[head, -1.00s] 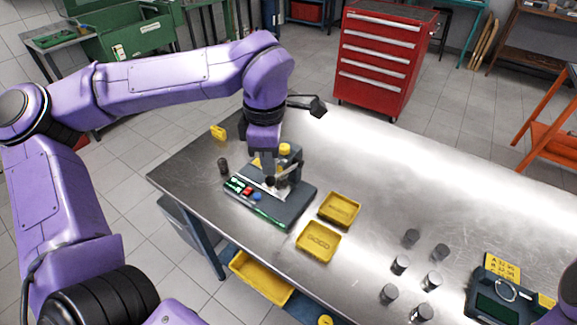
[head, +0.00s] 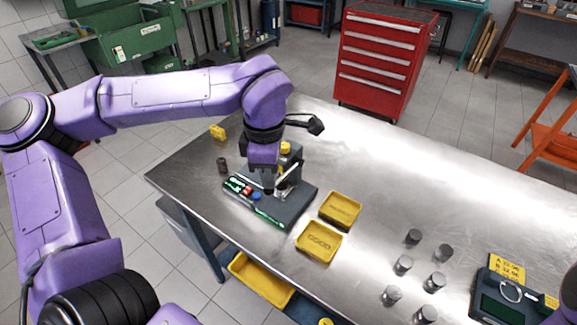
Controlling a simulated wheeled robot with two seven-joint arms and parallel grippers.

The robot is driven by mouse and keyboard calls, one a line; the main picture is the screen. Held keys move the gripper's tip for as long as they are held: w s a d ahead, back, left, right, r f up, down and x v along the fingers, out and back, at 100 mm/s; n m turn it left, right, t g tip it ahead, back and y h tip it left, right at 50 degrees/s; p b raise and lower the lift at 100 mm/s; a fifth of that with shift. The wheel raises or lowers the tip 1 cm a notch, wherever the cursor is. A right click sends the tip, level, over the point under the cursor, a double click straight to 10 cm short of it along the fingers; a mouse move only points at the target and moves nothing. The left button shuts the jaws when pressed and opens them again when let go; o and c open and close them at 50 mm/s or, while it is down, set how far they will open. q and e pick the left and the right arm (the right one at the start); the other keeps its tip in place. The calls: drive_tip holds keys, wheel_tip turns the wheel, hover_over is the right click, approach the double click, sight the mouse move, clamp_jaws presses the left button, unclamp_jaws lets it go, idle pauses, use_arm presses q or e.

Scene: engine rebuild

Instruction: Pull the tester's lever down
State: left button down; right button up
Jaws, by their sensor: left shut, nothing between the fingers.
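The tester (head: 296,207) is a dark grey device on the metal workbench, with a flat base, a yellow-topped part at the back and coloured red, blue and green pieces on its left side. Its lever (head: 289,173) shows as a pale slanted bar just right of my gripper. My left gripper (head: 269,190) points down over the tester, shut and empty, close beside the lever. I cannot tell whether it touches the lever, as the wrist and fingers hide part of it.
Two yellow trays (head: 340,222) lie right of the tester. Several grey cylinders (head: 404,264) stand further right, near a dark device with a yellow card (head: 507,268). A dark cylinder (head: 223,165) and a yellow block (head: 217,131) stand to the left. The back of the bench is clear.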

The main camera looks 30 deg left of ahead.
use_arm(q)
drive_tip(key=shift+s+f, duration=0.1)
drive_tip(key=shift+f, duration=0.15)
drive_tip(key=shift+s+f, duration=0.1)
drive_tip(key=shift+f, duration=0.65)
drive_tip(key=shift+f+b, duration=0.1)
drive_tip(key=shift+b, duration=0.2)
drive_tip(key=shift+f, duration=0.45)
drive_tip(key=shift+r, duration=0.1)
wheel_tip(320, 180, up, 10)
drive_tip(key=p, duration=1)
drive_tip(key=shift+w+p, duration=0.35)
drive_tip(key=shift+p, duration=0.05)
